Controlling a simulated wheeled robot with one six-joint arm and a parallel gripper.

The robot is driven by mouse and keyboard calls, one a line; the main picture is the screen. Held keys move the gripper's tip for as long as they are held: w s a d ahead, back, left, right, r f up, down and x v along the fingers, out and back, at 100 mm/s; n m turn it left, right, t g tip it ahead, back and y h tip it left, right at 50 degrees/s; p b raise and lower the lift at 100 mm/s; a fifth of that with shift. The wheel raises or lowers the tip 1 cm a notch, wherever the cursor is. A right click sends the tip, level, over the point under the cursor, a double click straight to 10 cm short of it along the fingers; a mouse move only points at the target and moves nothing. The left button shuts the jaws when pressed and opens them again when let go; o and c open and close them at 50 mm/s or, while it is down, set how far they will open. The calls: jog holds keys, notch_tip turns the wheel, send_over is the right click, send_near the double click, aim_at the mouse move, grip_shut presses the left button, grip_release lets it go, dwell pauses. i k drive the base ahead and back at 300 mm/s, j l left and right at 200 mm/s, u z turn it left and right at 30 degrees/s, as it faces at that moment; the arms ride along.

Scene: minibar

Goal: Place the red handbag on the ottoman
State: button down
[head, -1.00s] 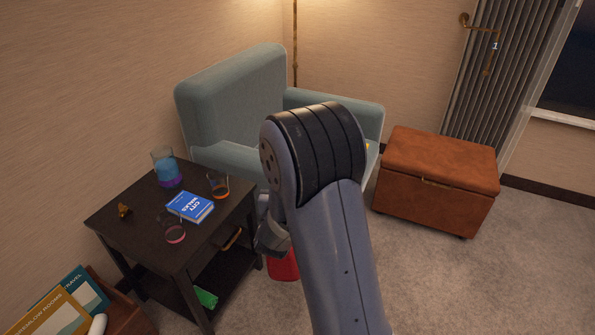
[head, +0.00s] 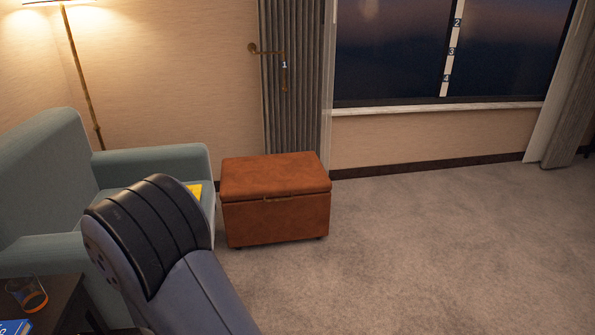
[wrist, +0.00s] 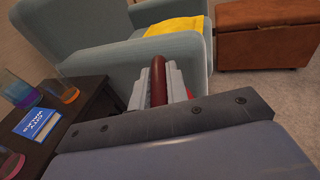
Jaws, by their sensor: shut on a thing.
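My gripper (wrist: 160,92) shows in the wrist view, shut on the dark red handle (wrist: 158,76) of the red handbag. Only the handle and a small red patch at the finger's right side show; the rest of the bag is hidden behind the gripper. The ottoman (head: 275,215) is a brown leather box with a flat, bare lid, right of the armchair in the head view. It also shows at the upper right of the wrist view (wrist: 263,48), apart from my gripper. In the head view my arm hides the gripper and the bag.
The teal armchair (head: 155,160) with a yellow cloth (wrist: 172,30) on its seat stands left of the ottoman. A dark side table (wrist: 85,110) with glasses and a blue book (wrist: 38,124) is at the left. Carpet right of the ottoman is clear.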

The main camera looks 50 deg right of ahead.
aim_at(273, 172)
jog(key=i+l+z, duration=0.15)
jog(key=l+z, duration=0.2)
jog(key=i+l+z, duration=0.45)
jog(key=l+z, duration=0.2)
